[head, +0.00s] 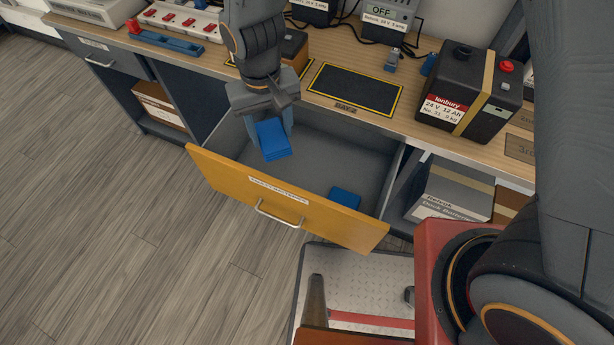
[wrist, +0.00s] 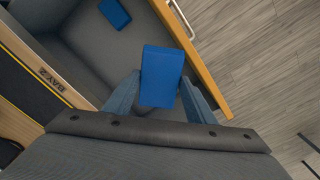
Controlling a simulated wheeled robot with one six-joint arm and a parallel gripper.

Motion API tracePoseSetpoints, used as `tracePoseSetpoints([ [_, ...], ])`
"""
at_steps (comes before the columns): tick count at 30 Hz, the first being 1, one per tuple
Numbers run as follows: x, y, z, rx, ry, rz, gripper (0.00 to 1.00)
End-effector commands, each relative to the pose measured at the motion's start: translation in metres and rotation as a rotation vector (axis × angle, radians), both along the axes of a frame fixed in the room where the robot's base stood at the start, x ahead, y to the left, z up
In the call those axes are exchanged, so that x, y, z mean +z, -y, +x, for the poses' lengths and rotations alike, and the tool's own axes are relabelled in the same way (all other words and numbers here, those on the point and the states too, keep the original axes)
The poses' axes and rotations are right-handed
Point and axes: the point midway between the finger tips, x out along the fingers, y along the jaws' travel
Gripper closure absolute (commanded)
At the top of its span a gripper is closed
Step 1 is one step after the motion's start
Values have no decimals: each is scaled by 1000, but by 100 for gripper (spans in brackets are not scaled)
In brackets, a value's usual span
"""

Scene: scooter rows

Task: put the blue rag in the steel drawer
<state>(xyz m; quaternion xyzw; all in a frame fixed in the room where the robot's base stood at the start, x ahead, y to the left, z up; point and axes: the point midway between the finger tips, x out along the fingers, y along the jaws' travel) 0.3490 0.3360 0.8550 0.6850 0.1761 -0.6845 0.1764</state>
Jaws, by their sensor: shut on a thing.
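My gripper (head: 271,128) is shut on a blue folded rag (head: 275,142), a flat block-like piece that also shows between the fingers in the wrist view (wrist: 162,76). The rag hangs above the inside of an open drawer with a yellow front (head: 240,188) and a grey interior. A second, similar blue piece (head: 344,198) lies on this drawer's floor towards the right; it also shows in the wrist view (wrist: 115,13). A grey drawer (head: 112,60) with a handle is at the left under the bench and looks shut. The yellow front's label is too small to read surely.
The wooden bench (head: 425,137) carries a black mat (head: 355,90), a large black battery (head: 468,90), a charger (head: 388,18) and a red-switched strip (head: 182,18). Boxes (head: 452,192) stand on a shelf right of the open drawer. Floor at the left is clear.

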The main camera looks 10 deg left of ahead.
Motion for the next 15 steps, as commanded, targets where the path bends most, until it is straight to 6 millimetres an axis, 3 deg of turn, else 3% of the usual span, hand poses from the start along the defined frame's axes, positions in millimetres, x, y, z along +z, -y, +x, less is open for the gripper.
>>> tracePoseSetpoints([
  [15,-104,0,29,0,0,0,72],
])
